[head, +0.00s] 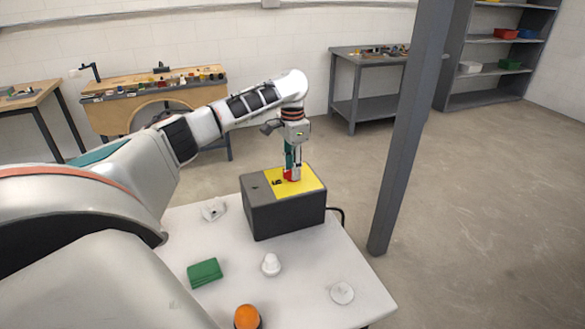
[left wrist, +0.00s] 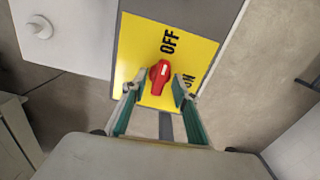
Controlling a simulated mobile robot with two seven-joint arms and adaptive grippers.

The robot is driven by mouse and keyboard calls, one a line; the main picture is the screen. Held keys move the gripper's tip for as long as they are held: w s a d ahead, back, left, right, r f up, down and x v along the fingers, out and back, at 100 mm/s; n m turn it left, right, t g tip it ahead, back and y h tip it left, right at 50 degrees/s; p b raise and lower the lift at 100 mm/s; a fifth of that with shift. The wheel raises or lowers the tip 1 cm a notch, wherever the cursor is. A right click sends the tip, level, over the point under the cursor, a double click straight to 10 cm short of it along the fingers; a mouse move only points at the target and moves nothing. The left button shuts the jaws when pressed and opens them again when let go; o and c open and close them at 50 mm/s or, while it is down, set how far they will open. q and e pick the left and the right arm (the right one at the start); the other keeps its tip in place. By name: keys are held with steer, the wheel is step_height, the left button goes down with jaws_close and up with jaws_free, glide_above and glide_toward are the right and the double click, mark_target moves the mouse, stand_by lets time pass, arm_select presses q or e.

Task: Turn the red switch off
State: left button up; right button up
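The red switch (left wrist: 160,72) is a rotary knob on the yellow plate (left wrist: 205,48) on top of a dark grey box (head: 284,214). In the left wrist view a white mark shows near its top, and its narrow tail points down. The word OFF is printed above it; ON is at its lower right, partly hidden by a finger. My left gripper (left wrist: 157,86) points down at the plate with its fingers apart, one on each side of the switch's lower part. Gaps show between fingers and knob. In the head view the red switch (head: 291,175) shows at the fingertips. My right gripper is not visible.
The box stands at the far edge of a white table (head: 310,270), with a black cable at its right. A green cloth (head: 204,272), a white knob-like piece (head: 271,264), an orange dome (head: 247,317) and a white disc (head: 342,293) lie nearer. A grey post (head: 405,140) stands to the right.

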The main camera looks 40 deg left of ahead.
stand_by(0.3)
arm_select(q)
step_height(320, 180, up, 12)
stand_by(0.5)
stand_by(0.5)
